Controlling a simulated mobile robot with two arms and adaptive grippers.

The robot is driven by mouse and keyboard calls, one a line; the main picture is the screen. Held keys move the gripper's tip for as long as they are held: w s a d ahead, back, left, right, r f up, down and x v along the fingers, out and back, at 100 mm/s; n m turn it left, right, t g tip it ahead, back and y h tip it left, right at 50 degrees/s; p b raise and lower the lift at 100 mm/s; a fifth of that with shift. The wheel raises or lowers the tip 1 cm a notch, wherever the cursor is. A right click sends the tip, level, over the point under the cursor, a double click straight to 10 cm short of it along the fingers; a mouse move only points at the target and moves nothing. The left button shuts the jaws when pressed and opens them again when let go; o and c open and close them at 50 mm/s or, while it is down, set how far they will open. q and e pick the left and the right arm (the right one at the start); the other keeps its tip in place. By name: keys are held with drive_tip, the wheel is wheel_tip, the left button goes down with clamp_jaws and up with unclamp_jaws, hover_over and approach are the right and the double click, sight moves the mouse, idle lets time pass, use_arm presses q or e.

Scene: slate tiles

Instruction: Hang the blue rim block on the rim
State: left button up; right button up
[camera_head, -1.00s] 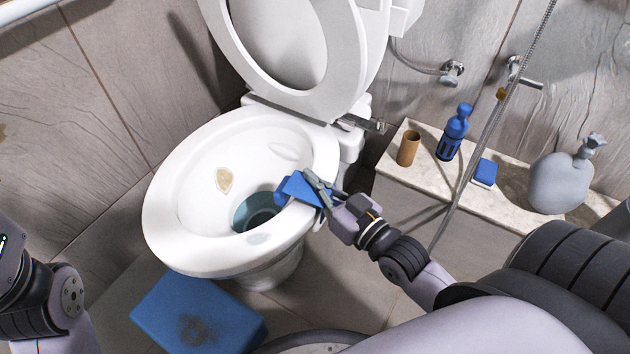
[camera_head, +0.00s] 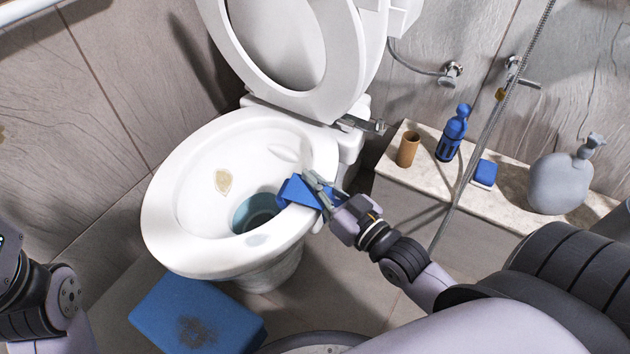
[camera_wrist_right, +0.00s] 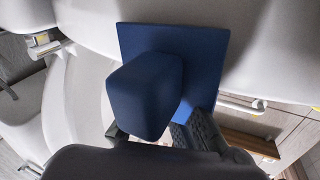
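The blue rim block (camera_head: 297,190) sits at the right side of the white toilet rim (camera_head: 168,245), partly over the bowl. In the right wrist view the block shows as a flat blue plate with a thick stub (camera_wrist_right: 145,95) towards the camera. My right gripper (camera_head: 320,189) is at the block's outer side, its fingers apart around the near end. In the wrist view one dark finger (camera_wrist_right: 198,130) lies beside the stub; the other is mostly hidden. Whether the fingers touch the block is unclear. Only part of my left arm shows, at the left edge; its gripper is out of view.
The lid stands raised behind the bowl. A stone ledge (camera_head: 412,170) at the right holds a brown cup (camera_head: 408,149), a blue bottle (camera_head: 453,133), a blue sponge (camera_head: 485,173) and a grey flask (camera_head: 559,182). A blue stained mat (camera_head: 165,300) lies before the toilet. A hose hangs across the ledge.

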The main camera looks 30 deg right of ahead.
drive_tip(key=shift+o, duration=0.8)
drive_tip(key=shift+s+a+f+g, duration=0.1)
drive_tip(key=shift+f+g, duration=0.1)
drive_tip(key=shift+f, duration=0.4)
drive_tip(key=shift+s+a+f+g, duration=0.1)
drive_tip(key=shift+f+g, duration=0.1)
drive_tip(key=shift+f, duration=0.35)
drive_tip(key=shift+s, duration=0.1)
drive_tip(key=shift+s+f, duration=0.1)
drive_tip(key=shift+s, duration=0.1)
drive_tip(key=r+v, duration=0.1)
drive_tip(key=v, duration=1)
drive_tip(key=shift+d+r+t, duration=0.35)
drive_tip(key=shift+t, duration=0.05)
